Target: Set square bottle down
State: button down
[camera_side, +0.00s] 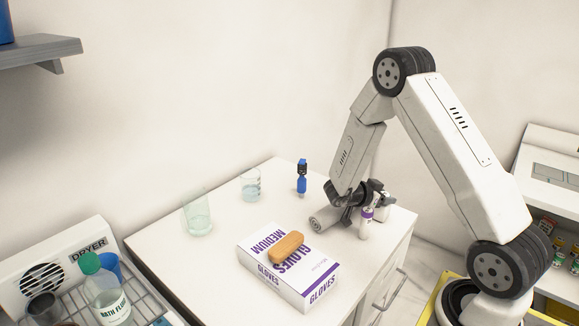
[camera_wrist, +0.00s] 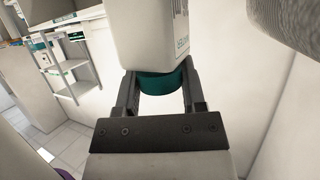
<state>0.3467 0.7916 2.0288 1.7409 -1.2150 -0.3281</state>
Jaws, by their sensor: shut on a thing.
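The square bottle (camera_wrist: 170,40) is white with dark lettering and a teal cap. In the wrist view my gripper (camera_wrist: 163,88) is shut on it at the cap, one finger on each side. In the side view my gripper (camera_side: 358,203) is low over the right part of the white counter (camera_side: 165,250). A white body (camera_side: 384,213) partly hidden beside it appears to be the bottle. I cannot tell whether its base touches the counter.
A grey roll (camera_side: 324,220) lies close left of my gripper, and a small white and purple bottle (camera_side: 365,225) stands just in front. A gloves box (camera_side: 310,285) with a tan brush (camera_side: 287,247), a blue item (camera_side: 302,179) and two glasses (camera_side: 197,217) (camera_side: 250,184) occupy the counter.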

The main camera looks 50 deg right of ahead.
jog(key=shift+s+a+f, duration=0.1)
jog(key=shift+f, duration=0.2)
jog(key=shift+c, duration=0.5)
grip_release()
jog(key=shift+f, duration=0.1)
jog(key=shift+r, duration=0.95)
jog(key=s+a+r, duration=0.7)
jog(key=s+r, duration=0.4)
jog(key=shift+s+a+r, duration=0.2)
jog(key=shift+a+r, duration=0.05)
jog(key=shift+a, duration=0.15)
